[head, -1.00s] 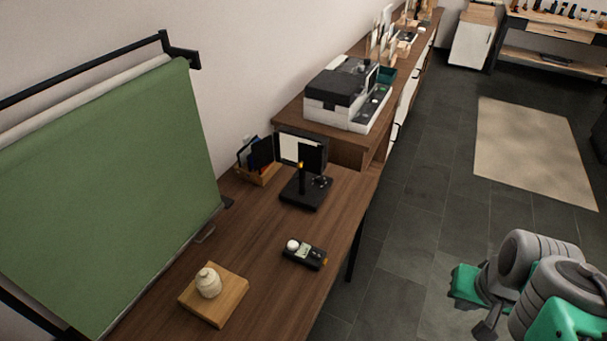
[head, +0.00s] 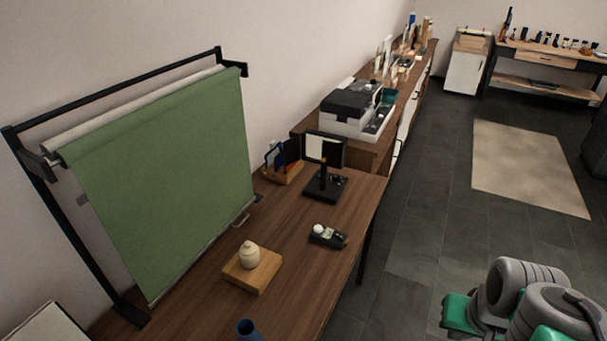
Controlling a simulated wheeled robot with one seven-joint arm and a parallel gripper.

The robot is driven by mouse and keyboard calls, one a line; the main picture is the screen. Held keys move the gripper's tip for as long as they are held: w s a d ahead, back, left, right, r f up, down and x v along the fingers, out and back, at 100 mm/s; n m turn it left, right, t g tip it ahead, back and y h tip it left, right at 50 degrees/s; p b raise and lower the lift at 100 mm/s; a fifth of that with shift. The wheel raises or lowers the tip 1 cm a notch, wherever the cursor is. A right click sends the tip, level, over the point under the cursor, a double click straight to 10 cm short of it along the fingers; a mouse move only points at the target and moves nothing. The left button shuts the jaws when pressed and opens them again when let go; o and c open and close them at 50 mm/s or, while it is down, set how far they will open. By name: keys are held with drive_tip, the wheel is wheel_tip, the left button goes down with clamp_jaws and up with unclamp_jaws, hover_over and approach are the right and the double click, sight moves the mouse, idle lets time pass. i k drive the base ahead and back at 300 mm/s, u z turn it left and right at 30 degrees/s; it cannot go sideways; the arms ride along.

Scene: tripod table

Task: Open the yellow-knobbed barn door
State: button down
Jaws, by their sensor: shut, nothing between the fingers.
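A small black stand (head: 323,188) stands on the brown wooden table. It carries a pale panel (head: 324,148) in a dark frame, with a thin dark post in front. A small yellowish spot shows near the top of that post, too small to tell whether it is a knob. I cannot make out for sure which part is the barn door or how far it is open. Grey and green parts of my arm show at the lower right, apart from the table. My gripper is not in view.
On the table (head: 206,283) are a wooden block with a cream jar (head: 249,256), a dark handheld meter (head: 328,237), a file holder (head: 284,172) and a blue cup (head: 248,330). A green backdrop (head: 165,175) hangs at left.

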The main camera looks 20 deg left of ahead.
sight(332, 153)
drive_tip(key=u, duration=0.9)
drive_tip(key=i, duration=0.95)
drive_tip(key=z, duration=0.05)
drive_tip(key=k, duration=0.45)
drive_tip(key=u, duration=3.8)
drive_tip(key=k, duration=0.6)
drive_tip(key=z, duration=1.75)
drive_tip(key=i, duration=0.15)
drive_tip(key=u, duration=0.2)
